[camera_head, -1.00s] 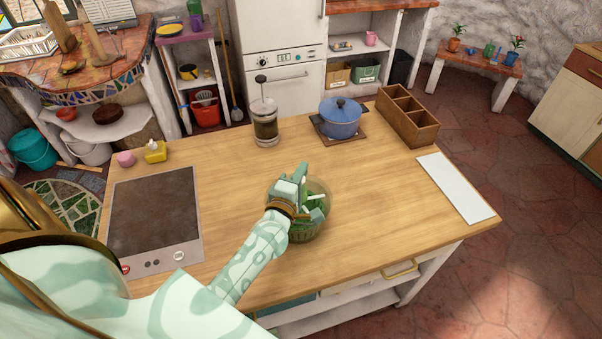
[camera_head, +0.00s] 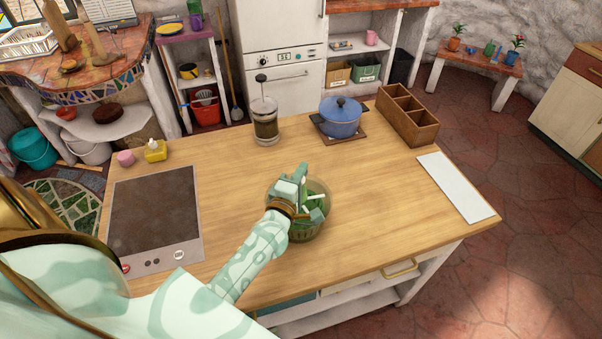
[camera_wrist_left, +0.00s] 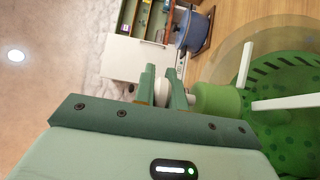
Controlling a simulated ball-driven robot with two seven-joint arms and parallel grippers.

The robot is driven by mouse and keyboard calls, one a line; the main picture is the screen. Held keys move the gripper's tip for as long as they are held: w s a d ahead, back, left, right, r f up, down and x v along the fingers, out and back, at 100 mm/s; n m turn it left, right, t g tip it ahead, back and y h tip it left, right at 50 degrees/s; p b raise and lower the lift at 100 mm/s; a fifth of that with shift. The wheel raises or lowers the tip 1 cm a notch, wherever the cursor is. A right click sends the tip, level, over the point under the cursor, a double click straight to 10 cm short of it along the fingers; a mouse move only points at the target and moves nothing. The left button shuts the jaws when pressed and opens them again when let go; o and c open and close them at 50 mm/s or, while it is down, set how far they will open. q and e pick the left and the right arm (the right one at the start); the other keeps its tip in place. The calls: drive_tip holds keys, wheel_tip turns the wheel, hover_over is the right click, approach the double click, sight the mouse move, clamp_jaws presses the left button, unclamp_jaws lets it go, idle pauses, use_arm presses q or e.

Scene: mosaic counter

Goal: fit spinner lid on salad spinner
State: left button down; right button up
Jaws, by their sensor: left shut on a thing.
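The salad spinner (camera_head: 324,187), a see-through bowl with green inside, stands near the middle of the wooden counter. My left gripper (camera_head: 299,182) is over it and covers much of it. In the left wrist view my left gripper (camera_wrist_left: 162,88) is shut on a small white piece beside a green cylinder (camera_wrist_left: 215,99), which looks like part of the spinner lid. White bars and a green slotted, dotted surface (camera_wrist_left: 292,100) show to the right, inside a clear round rim. I cannot tell whether the lid is seated. My right gripper is not in view.
A French press (camera_head: 265,124), a blue pot (camera_head: 340,120) on a trivet and a wooden divided box (camera_head: 408,118) stand along the back. A hob (camera_head: 155,215) is at the left and a white board (camera_head: 456,187) at the right. The counter right of the spinner is clear.

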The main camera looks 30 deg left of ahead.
use_arm(q)
drive_tip(key=shift+f+b, duration=0.4)
drive_tip(key=shift+f, duration=0.1)
drive_tip(key=c, duration=1.4)
unclamp_jaws()
drive_tip(key=shift+o, duration=0.2)
drive_tip(key=shift+s, duration=0.1)
drive_tip(key=s+d+b, duration=0.1)
drive_tip(key=s+d, duration=0.2)
drive_tip(key=s, duration=1.3)
drive_tip(key=shift+w, duration=0.1)
